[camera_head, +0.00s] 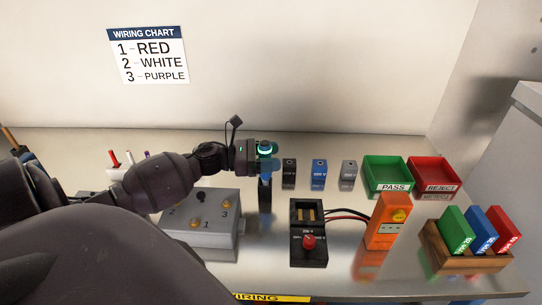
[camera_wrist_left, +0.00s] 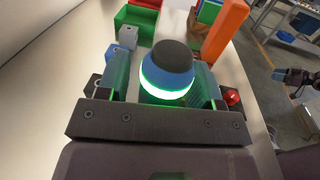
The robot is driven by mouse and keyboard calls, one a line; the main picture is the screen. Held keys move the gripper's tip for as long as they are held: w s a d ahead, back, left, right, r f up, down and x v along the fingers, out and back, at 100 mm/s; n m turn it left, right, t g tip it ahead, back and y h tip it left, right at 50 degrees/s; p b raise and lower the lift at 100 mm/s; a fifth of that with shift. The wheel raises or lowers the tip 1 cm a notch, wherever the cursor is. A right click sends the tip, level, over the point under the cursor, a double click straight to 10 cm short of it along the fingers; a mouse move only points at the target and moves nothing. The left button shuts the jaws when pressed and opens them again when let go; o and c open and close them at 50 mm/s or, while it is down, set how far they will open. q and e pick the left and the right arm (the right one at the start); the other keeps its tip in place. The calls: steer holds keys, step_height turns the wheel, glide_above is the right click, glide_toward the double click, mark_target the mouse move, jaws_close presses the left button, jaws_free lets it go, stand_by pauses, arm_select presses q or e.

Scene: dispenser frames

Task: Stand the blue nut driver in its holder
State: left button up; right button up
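My left gripper (camera_head: 268,160) is above the middle of the bench. In the left wrist view its two fingers (camera_wrist_left: 163,84) sit on either side of a rounded blue handle with a dark top (camera_wrist_left: 168,72), which looks like the blue nut driver; it also shows in the head view (camera_head: 265,147). The fingers appear closed on it, and a green glow rings it. A dark upright piece (camera_head: 265,195) shows below the gripper; whether it is the holder I cannot tell. A dark gripper shape, likely my right gripper (camera_wrist_left: 298,76), shows at the right edge of the wrist view, its opening unclear.
Black (camera_head: 289,173), blue (camera_head: 319,173) and grey (camera_head: 348,174) blocks stand right of the gripper. A grey terminal box (camera_head: 222,232), a black fuse unit (camera_head: 309,252) and an orange meter (camera_head: 381,235) stand nearer. Green (camera_head: 386,182) and red (camera_head: 433,184) trays are at the back right.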

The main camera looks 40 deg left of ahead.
arm_select(q)
steer(key=shift+r, duration=0.1)
arm_select(e)
steer(key=shift+w+r, duration=0.1)
steer(key=shift+r, duration=0.05)
arm_select(q)
steer(key=shift+a+r, duration=0.1)
steer(key=b+v, duration=0.1)
steer(key=v, duration=1.1)
arm_select(e)
steer(key=shift+s+f, duration=0.2)
steer(key=shift+f, duration=0.8)
steer(key=shift+s, duration=0.15)
